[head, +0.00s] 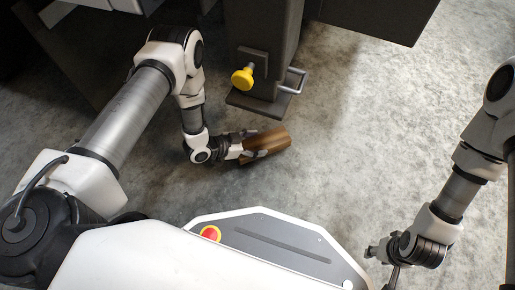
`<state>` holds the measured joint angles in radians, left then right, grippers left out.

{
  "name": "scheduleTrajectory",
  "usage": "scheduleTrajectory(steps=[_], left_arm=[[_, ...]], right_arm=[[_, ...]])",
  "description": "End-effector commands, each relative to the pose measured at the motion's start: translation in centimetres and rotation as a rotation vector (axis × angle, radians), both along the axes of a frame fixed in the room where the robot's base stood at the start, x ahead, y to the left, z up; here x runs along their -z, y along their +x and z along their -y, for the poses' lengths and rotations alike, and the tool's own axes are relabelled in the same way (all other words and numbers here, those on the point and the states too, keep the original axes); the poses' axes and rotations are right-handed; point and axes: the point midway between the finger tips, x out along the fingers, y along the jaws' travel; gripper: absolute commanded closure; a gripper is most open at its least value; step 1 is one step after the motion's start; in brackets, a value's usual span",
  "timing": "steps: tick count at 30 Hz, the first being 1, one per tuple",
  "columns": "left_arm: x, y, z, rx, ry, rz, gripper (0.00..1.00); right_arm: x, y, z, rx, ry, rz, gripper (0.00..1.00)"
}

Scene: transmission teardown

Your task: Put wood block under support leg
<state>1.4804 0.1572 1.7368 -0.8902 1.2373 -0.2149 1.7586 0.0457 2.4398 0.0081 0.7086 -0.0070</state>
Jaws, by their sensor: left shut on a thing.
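A brown wood block (272,143) is held in my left gripper (250,149), low over the concrete floor. The fingers close on the block's left part, and its right end sticks out free. The dark support leg (270,50) stands just behind the block, with a flat foot plate (257,107) at its bottom. The block is in front of the plate, not under it. Whether the plate touches the floor or the block touches it, I cannot tell. My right gripper (382,262) is at the lower right, away from the leg; its fingers are partly hidden.
A yellow knob (243,78) sticks out of the leg's front, and a metal handle (293,81) is on its right side. A dark heavy frame (375,15) hangs above. The concrete floor (345,150) to the right of the block is clear.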

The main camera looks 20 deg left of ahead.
Motion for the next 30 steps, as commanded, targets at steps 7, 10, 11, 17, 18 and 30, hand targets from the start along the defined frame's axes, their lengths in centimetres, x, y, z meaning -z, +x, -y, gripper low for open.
scheduleTrajectory(steps=[7,10,11,17,18,30], left_arm=[[2.3,1.9,-0.2,0.001,0.000,0.000,0.83],[3.9,1.9,-0.2,0.001,0.000,0.000,0.83],[4.1,1.9,-0.2,0.001,0.000,0.000,0.83],[3.6,1.9,-0.2,0.001,0.000,0.000,0.83],[3.6,1.9,-0.2,0.001,0.000,0.000,0.83],[3.8,1.8,-0.2,0.000,0.000,-0.002,0.05]], right_arm=[[3.3,0.9,0.0,-0.011,-0.004,0.024,0.60],[5.0,1.5,0.1,-0.018,-0.007,0.040,0.60],[5.1,1.5,0.1,-0.020,-0.007,0.042,0.60],[4.6,1.6,0.1,-0.021,-0.008,0.045,0.60],[4.6,1.6,0.1,-0.021,-0.007,0.044,0.60],[4.6,1.6,0.1,-0.021,-0.007,0.043,0.60]])
